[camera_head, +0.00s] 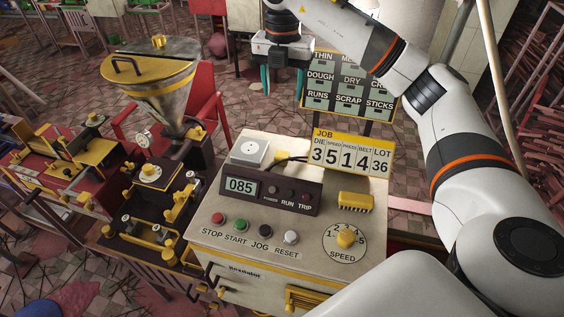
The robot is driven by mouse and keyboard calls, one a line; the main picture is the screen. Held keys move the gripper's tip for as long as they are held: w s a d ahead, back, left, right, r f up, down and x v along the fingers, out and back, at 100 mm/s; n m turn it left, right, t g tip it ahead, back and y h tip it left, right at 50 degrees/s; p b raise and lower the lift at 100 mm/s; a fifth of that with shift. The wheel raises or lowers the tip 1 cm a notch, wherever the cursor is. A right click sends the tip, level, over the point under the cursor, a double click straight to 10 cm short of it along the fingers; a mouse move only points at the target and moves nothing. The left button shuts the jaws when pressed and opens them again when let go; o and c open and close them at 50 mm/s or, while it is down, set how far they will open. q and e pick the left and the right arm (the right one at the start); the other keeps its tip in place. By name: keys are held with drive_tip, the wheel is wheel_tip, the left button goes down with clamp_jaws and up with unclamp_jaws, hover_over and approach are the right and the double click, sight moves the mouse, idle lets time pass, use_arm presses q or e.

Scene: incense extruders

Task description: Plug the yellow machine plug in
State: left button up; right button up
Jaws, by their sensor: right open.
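A small yellow plug (281,155) with a black cable lies on the top of the pale control console (215,205), at its back edge. The cable runs right toward the JOB sign. A white socket box (249,150) with a round face stands just left of the plug; the plug looks apart from it, and its prongs are too small to make out. My right gripper (284,84) is open and empty, pointing down beyond the console's back edge, above and behind the plug in the picture. My left gripper is not in view.
The JOB sign (351,154) stands at the console's back right. A dark display panel (272,190) stands in front of the socket. Buttons, a yellow speed knob (346,239) and a yellow ribbed block (355,201) are on the console. A hopper machine (158,85) stands at left.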

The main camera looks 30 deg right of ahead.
drive_tip(key=b, duration=0.6)
hover_over(282, 152)
wheel_tip(282, 152, down, 7)
drive_tip(key=shift+s, duration=0.1)
drive_tip(key=shift+f, duration=0.15)
drive_tip(key=shift+f+p, duration=0.45)
drive_tip(key=shift+f, duration=2.85)
